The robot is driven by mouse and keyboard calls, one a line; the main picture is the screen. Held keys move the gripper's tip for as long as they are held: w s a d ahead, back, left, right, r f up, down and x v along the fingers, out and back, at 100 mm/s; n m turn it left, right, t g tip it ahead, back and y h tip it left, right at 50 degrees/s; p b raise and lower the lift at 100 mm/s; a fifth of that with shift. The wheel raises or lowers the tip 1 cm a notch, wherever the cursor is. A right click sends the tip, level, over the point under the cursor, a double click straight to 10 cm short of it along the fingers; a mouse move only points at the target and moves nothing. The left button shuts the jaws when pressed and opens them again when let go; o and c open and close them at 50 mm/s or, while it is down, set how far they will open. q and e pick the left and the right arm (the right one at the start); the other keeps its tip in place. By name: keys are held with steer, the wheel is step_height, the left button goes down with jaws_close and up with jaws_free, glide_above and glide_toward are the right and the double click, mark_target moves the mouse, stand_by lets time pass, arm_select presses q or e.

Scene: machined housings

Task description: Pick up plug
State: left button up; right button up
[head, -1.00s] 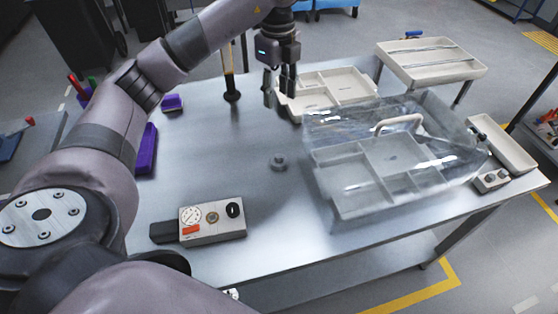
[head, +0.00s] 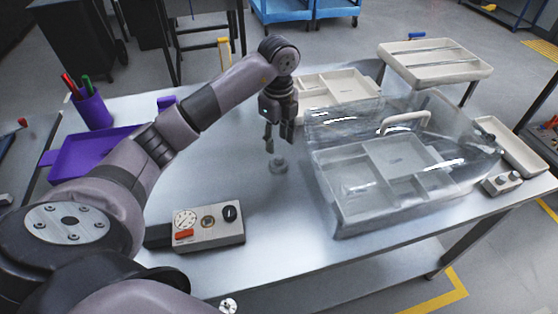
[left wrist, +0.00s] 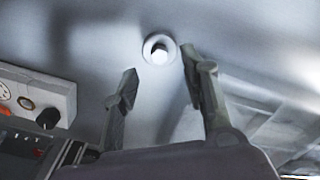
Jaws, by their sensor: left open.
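The plug (head: 278,166) is a small grey round piece with a wider flange, standing on the metal table near its middle. In the left wrist view the plug (left wrist: 159,49) shows a bright top inside a ring, beyond the fingertips and roughly between them. My left gripper (head: 277,146) is open and empty, pointing down just above the plug. Its two fingers also show in the left wrist view (left wrist: 160,80), spread apart. I cannot tell from these views whether a finger touches the plug. My right gripper is not in view.
A clear cover with a handle (head: 405,122) stands over a divided tray (head: 345,208) right of the plug. A gauge box (head: 208,229) sits at the front left. A beige tray (head: 350,83) lies behind, a purple tray (head: 85,158) at left. Table around the plug is clear.

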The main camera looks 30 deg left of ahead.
mark_target(279, 157)
arm_select(q)
step_height(279, 157, down, 6)
steer(key=shift+s+d+r+p, duration=0.15)
steer(key=shift+r+p, duration=0.1)
steer(key=shift+p, duration=0.55)
steer(key=shift+f, duration=0.3)
steer(key=shift+c, duration=0.3)
steer(key=shift+c, duration=0.6)
jaws_close()
